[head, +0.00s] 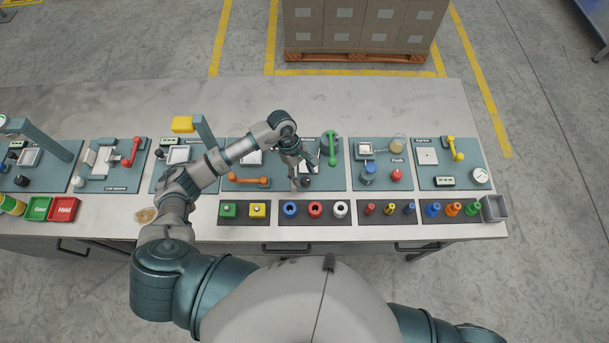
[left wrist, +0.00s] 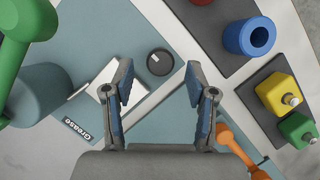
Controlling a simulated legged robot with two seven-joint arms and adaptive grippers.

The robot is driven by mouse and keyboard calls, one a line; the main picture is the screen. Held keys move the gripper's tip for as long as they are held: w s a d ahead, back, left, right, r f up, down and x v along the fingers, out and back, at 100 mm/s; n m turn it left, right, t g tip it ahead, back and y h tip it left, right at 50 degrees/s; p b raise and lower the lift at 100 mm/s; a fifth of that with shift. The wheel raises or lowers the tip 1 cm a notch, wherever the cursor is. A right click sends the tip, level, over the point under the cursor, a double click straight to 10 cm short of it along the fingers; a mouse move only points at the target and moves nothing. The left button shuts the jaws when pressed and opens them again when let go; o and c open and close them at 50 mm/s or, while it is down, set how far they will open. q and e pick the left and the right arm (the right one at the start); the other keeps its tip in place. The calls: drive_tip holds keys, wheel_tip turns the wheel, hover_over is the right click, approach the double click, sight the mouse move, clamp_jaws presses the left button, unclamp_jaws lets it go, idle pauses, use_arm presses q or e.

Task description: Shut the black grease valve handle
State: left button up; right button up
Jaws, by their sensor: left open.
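The black grease valve handle shows in the left wrist view as a round black knob (left wrist: 160,62) with a small light mark on top. It sits on a teal panel (left wrist: 100,32) near a label reading "Grease" (left wrist: 78,131). In the head view the knob (head: 306,182) is a small dark spot beside my left gripper (head: 302,172). In the left wrist view the open fingers of my left gripper (left wrist: 159,82) lie on either side of the knob's line, with nothing between the tips. I cannot tell the height gap. My right gripper is out of view.
A green lever (head: 331,148) stands right of the gripper; an orange handle (head: 248,180) lies left. A blue ring (head: 290,209) and yellow (head: 257,210) and green (head: 228,210) blocks sit on dark mats in front. The table's back strip (head: 350,105) is clear.

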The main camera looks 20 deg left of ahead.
use_arm(q)
drive_tip(key=shift+x, duration=1.1)
drive_tip(key=shift+c, duration=0.3)
clamp_jaws()
